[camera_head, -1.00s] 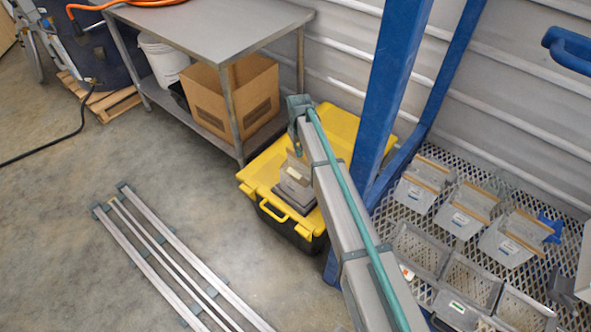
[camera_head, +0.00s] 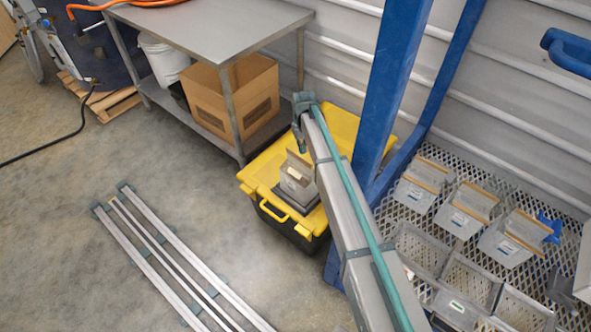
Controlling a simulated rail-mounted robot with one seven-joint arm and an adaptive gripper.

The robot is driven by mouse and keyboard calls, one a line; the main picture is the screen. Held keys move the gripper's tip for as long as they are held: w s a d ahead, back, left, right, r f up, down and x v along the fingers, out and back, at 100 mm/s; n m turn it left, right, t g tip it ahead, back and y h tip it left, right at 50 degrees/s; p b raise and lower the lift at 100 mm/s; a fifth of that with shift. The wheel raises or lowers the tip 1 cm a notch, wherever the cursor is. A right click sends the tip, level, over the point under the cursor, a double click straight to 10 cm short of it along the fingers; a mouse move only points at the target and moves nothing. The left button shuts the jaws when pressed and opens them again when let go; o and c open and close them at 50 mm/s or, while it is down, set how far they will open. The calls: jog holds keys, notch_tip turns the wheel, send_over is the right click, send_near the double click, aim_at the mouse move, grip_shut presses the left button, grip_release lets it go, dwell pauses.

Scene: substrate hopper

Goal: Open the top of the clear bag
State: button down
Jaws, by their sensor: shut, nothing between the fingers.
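A small translucent, pale container with a tan top (camera_head: 297,177) sits on a dark base on the yellow lid; I cannot tell for sure that it is the clear bag, or whether its top is open. My arm reaches up from the bottom of the picture. My gripper (camera_head: 302,149) hangs at its far end, small in view, pointing down just above the container. It is shut and empty. My arm hides part of the lid to the right.
The yellow-lidded black crate (camera_head: 262,176) stands on the floor beside a metal table (camera_head: 215,30). A blue post (camera_head: 385,95) rises close to my arm's right. A mesh shelf (camera_head: 575,220) holds several bins. Metal rails (camera_head: 165,245) lie at left.

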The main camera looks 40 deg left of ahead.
jog(key=shift+w, duration=0.45)
jog(key=shift+f, duration=0.7)
jog(key=shift+s, duration=0.2)
dwell(0.3)
jog(key=s, duration=0.7)
jog(key=shift+a, duration=0.2)
dwell(0.9)
jog(key=shift+s, duration=0.2)
jog(key=shift+s+a+f+b, duration=0.1)
jog(key=shift+s+f+b, duration=0.15)
jog(key=shift+s, duration=0.95)
jog(key=shift+s+a+f+b, duration=0.1)
jog(key=shift+s+f, duration=0.2)
jog(key=shift+s, duration=0.85)
notch_tip(320, 180, up, 8)
jog(key=p, duration=0.3)
jog(key=shift+p, duration=0.35)
